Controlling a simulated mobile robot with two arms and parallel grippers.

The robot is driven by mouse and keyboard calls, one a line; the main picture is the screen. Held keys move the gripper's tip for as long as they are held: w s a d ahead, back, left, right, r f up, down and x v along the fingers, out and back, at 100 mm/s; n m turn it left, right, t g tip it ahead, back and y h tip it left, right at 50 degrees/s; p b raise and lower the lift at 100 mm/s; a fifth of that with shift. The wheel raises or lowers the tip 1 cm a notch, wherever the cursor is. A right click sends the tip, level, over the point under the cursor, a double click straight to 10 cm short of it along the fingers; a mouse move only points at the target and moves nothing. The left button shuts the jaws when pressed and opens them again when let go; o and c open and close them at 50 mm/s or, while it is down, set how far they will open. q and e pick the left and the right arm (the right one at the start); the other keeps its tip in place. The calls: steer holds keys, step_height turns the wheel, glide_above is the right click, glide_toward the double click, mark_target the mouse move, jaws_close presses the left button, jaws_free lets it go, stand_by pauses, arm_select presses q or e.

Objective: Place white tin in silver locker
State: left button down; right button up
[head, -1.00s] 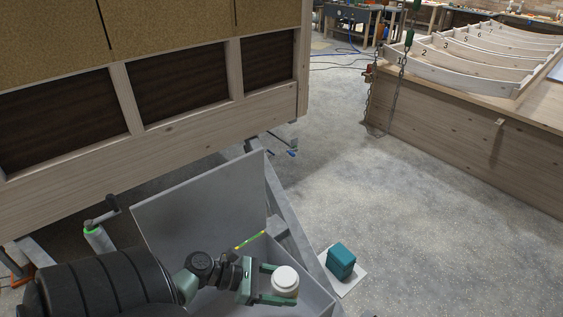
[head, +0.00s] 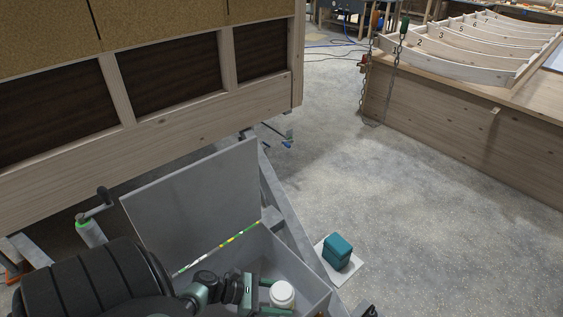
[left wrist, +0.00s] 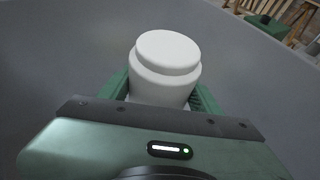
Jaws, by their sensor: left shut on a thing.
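The white tin (head: 282,295) is a small round container with a stepped lid, held upright. My left gripper (head: 270,298) is shut on it, one finger on each side; the tin also shows between the green fingers in the left wrist view (left wrist: 166,68). The silver locker (head: 312,299) is a grey box with its lid (head: 195,205) raised and leaning back. In the head view the tin and gripper appear over the locker's open interior. I cannot tell how far the tin is above the floor of the locker. My right gripper is not in view.
A teal box (head: 337,251) sits on a white sheet on the floor, right of the locker. The wooden trailer wall (head: 150,130) rises behind the locker. A wooden workbench (head: 470,135) with numbered curved ribs stands at the right. The floor between is clear.

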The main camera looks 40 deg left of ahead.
arm_select(q)
steer(key=shift+f+b, duration=0.55)
steer(key=shift+c, duration=1.6)
jaws_free()
steer(key=shift+r+p, duration=0.9)
steer(key=shift+r, duration=0.05)
steer(key=b+v, duration=0.1)
steer(key=v, duration=0.6)
steer(key=shift+s+a+f+b, duration=0.15)
steer(key=shift+s+b, duration=0.1)
steer(key=shift+b, duration=0.15)
